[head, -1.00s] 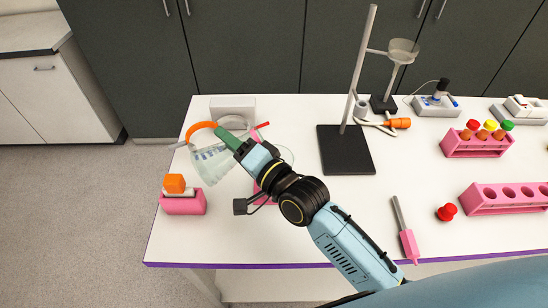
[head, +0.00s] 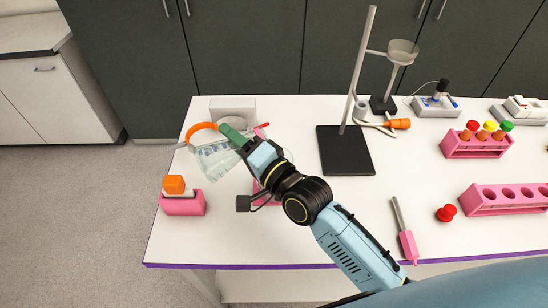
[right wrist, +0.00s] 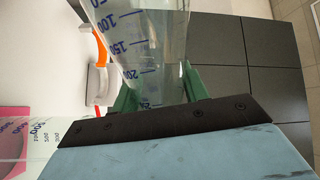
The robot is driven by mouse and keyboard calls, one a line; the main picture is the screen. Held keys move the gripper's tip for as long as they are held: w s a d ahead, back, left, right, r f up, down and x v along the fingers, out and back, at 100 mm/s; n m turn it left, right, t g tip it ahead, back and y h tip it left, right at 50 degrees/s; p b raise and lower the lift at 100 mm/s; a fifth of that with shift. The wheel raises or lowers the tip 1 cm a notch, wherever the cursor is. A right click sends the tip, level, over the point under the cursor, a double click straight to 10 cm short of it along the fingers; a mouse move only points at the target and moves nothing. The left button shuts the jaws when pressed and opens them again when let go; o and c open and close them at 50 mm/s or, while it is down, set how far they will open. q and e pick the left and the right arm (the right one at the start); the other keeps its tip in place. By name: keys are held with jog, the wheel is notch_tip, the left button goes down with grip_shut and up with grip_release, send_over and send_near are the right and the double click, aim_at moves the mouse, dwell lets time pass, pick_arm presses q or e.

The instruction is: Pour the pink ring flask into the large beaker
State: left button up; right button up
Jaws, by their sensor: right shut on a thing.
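My right gripper (head: 238,141) is shut on a clear flask (head: 212,162) with blue markings, held tilted above the table, its wide end toward the lower left. The flask also fills the upper middle of the right wrist view (right wrist: 150,40), between the green fingers. A small pink piece (head: 262,132) shows just past the gripper, perhaps the flask's ring. The large beaker (right wrist: 40,130), clear with blue numbers, shows at the lower left of the right wrist view. In the head view my gripper and arm mostly hide it. My left gripper is not in view.
A pink box with an orange block (head: 174,184) stands at the left table edge. A ring stand (head: 345,150) stands right of my arm. Pink tube racks (head: 505,198), a red stopper (head: 446,212) and a pink-handled tool (head: 408,245) lie farther right. An orange band (head: 200,128) lies behind the flask.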

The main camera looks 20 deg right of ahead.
jog(key=shift+d+r+m, duration=0.15)
jog(key=shift+r+m, duration=0.1)
jog(key=shift+m, duration=0.05)
dwell(0.5)
jog(key=shift+d, duration=0.1)
dwell(0.4)
jog(key=shift+f+m, duration=0.1)
jog(key=shift+m, duration=0.2)
jog(key=shift+f+m+t+b, duration=0.15)
jog(key=shift+m+t+b, duration=0.35)
dwell(1.4)
